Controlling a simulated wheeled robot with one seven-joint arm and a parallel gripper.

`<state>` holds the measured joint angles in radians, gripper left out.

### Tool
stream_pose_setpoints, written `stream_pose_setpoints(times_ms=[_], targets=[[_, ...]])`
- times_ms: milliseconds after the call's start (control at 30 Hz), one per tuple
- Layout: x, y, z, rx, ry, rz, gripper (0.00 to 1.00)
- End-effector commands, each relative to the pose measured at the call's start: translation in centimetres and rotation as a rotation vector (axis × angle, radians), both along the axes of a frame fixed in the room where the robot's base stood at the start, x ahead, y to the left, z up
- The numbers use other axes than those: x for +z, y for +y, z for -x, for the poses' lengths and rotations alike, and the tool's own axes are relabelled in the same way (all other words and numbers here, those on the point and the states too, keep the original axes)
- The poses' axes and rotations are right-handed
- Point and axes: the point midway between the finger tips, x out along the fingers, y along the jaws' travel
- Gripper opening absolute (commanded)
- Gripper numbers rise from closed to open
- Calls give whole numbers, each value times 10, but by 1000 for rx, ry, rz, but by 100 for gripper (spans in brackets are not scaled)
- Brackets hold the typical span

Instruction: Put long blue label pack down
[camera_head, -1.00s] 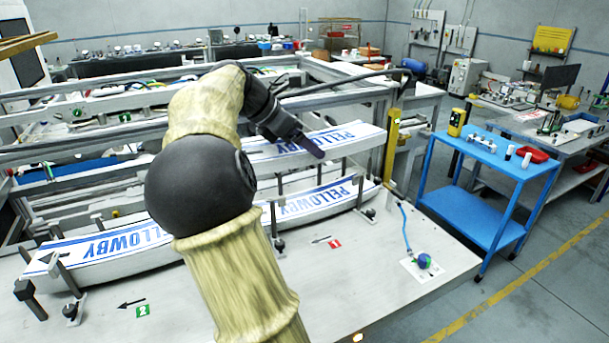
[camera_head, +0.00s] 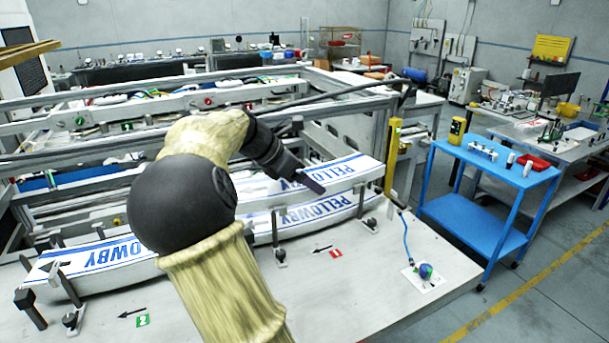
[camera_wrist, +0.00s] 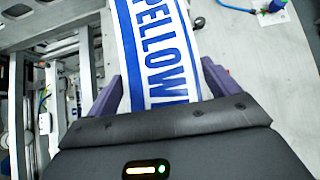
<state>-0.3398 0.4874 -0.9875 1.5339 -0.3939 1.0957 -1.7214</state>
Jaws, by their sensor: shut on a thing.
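My gripper (camera_head: 310,180) is shut on a long white label pack (camera_head: 350,166) with blue "PELLOWBY" lettering. In the wrist view, the fingers of my gripper (camera_wrist: 163,85) flank the held pack (camera_wrist: 152,35). A second long blue-lettered pack (camera_head: 325,208) lies in the right rack, between upright posts. The held pack is just above and behind it in the head view; I cannot tell whether the two touch. My arm hides the held pack's left part.
Another blue-lettered pack (camera_head: 100,256) lies in the left rack, partly behind my arm. Metal posts (camera_head: 277,240) stand along the racks. A yellow post (camera_head: 392,155) stands at the right end. A blue cart (camera_head: 490,180) stands right.

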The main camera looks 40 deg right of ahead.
Motion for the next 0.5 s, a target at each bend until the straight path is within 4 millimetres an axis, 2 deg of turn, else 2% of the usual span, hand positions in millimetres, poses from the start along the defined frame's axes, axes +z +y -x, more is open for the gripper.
stream_pose_setpoints(times_ms=[67,100,167,500], targets=[[1,-1,0,0,-1,2,45],[0,0,0,0,0,0,90],[0,0,0,-1,1,0,100],[4,3,-1,1,1,0,100]])
